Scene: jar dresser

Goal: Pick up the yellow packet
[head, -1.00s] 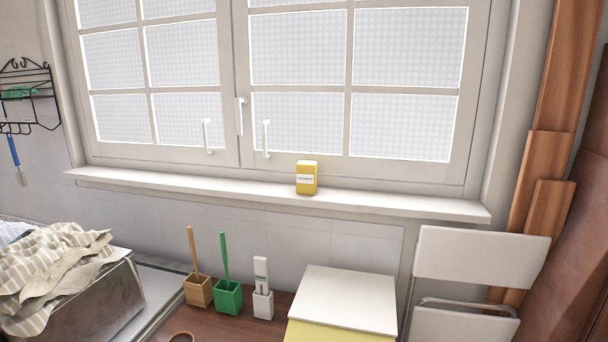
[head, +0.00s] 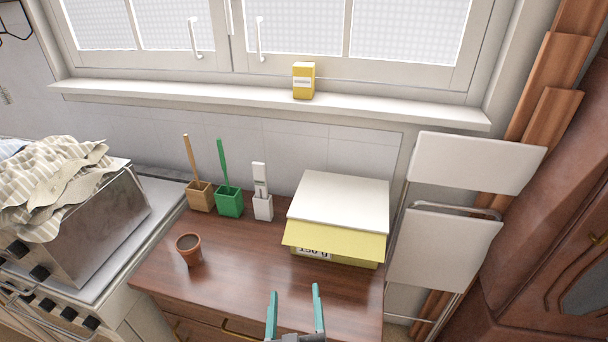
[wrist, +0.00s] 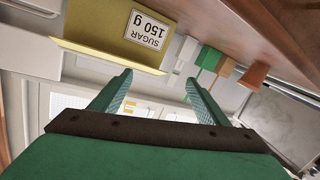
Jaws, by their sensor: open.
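The yellow packet (head: 303,80) stands upright on the white window sill (head: 400,108), in front of the window frame, in the head view. My gripper (head: 295,308) is low in the head view, near the front edge of the brown dresser. Its two teal fingers are apart with nothing between them. The packet is well above and beyond it. In the wrist view my gripper (wrist: 155,84) is also open and empty, and that view appears upside down. A small yellow patch between the fingers there may be the packet; I cannot tell for sure.
On the dresser (head: 240,280) stand a yellow box with a white lid (head: 340,205), a green holder (head: 229,202), a tan holder (head: 200,196), a white holder (head: 263,207) and a brown pot (head: 189,249). A cloth-covered metal appliance (head: 100,230) is left; a folding chair (head: 445,245) is right.

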